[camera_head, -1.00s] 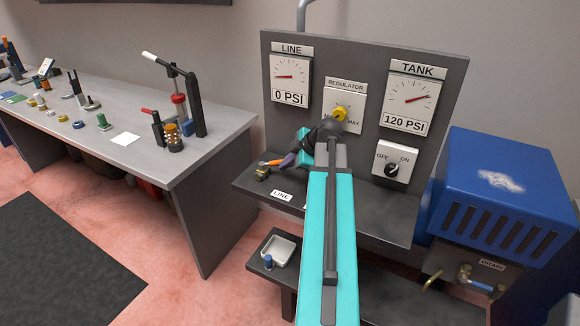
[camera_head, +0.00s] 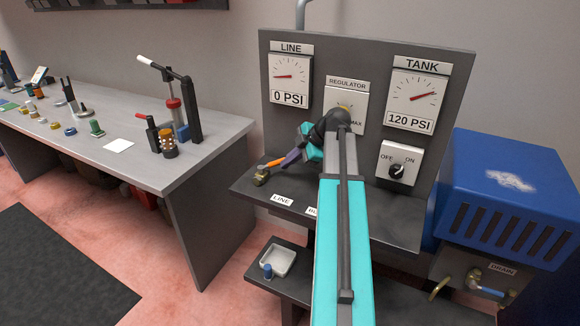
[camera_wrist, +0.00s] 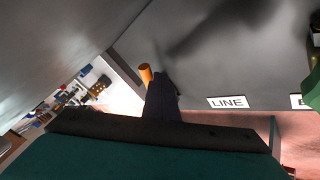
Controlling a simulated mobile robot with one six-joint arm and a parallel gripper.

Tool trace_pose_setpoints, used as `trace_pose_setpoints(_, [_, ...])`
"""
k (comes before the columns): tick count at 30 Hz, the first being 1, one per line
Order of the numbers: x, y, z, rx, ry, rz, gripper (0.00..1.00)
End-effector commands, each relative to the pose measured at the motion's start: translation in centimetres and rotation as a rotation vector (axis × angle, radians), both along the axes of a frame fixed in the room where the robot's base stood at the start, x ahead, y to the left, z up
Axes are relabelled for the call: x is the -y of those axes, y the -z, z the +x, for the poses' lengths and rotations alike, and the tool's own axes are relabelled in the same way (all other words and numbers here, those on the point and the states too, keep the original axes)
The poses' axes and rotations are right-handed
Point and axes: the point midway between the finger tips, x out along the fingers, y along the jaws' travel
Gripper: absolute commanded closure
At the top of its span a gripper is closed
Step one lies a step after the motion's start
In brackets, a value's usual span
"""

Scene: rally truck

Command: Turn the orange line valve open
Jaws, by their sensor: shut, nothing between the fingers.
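The orange line valve has a brass body (camera_head: 261,178) on the dark shelf, at the left above the LINE label (camera_head: 282,200). Its orange handle (camera_head: 275,162) slants up and right from the body in the head view. My gripper (camera_head: 285,162) is shut and empty, with its dark purple fingers right by the handle's right end. In the wrist view the orange handle (camera_wrist: 146,73) shows just beyond and left of my shut gripper (camera_wrist: 161,82). I cannot tell whether they touch. The brass body is not clear in the wrist view.
The line gauge (camera_head: 290,78) reads 0 PSI and the tank gauge (camera_head: 417,95) reads 120 PSI. My arm hides most of the regulator knob. A blue compressor box (camera_head: 515,190) stands right. A small white tray (camera_head: 278,260) sits below the shelf.

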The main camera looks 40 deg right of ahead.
Motion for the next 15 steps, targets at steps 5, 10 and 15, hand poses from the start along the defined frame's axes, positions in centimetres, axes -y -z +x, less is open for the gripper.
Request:
trace_pose_setpoints(5, [-0.30,-0.05,0.36,0.001,-0.004,-0.001,1.00])
trace_pose_setpoints(10, [-0.50,-0.06,0.45,0.000,-0.007,-0.001,1.00])
trace_pose_setpoints(15, [-0.51,-0.11,0.46,0.000,-0.007,-0.001,1.00])
